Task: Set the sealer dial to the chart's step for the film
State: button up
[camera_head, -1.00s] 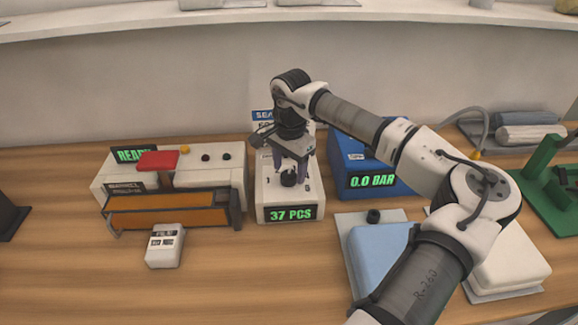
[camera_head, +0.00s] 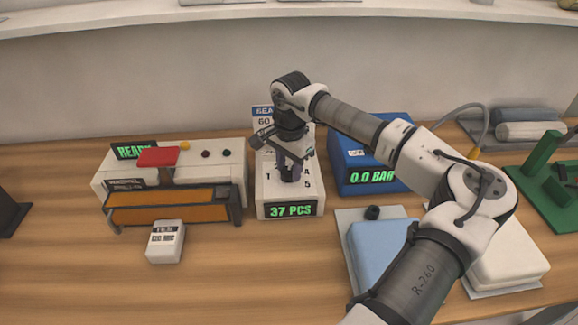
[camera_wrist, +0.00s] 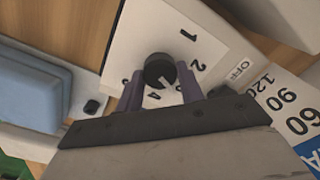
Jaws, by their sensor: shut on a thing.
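The black round dial (camera_wrist: 159,70) with a white mark sits on the pale box (camera_head: 262,207), whose display reads 37 PCS. Numerals 1, 2 and 4 show around the dial in the wrist view, with OFF to the right. My gripper (camera_wrist: 160,88) is shut on the dial, one purple finger on each side. The white mark is on the finger side of the dial; the step it points to is unclear. The chart (camera_head: 264,117) stands behind the box, partly hidden by my wrist. Its figures 60, 90 and 120 show in the wrist view (camera_wrist: 283,102).
The sealer (camera_head: 200,177) with a READY display and red handle stands left. A small labelled film block (camera_head: 166,248) lies before it; its print is too small to read. A blue box (camera_head: 363,185) reading 0.0 BAR stands close on the right. Front left wood is clear.

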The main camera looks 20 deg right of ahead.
jog(key=shift+f+m+b, duration=0.15)
jog(key=shift+m+b, duration=0.15)
jog(key=shift+b, duration=0.15)
jog(key=m+b, duration=0.2)
jog(key=b, duration=0.1)
jog(key=shift+f+m, duration=0.1)
jog(key=shift+m, duration=0.3)
jog(key=m+b, duration=0.2)
jog(key=m, duration=0.1)
jog(key=shift+r+m+b, duration=0.25)
jog(key=shift+m+b, duration=0.8)
jog(key=shift+m, duration=0.55)
jog(key=o, duration=1)
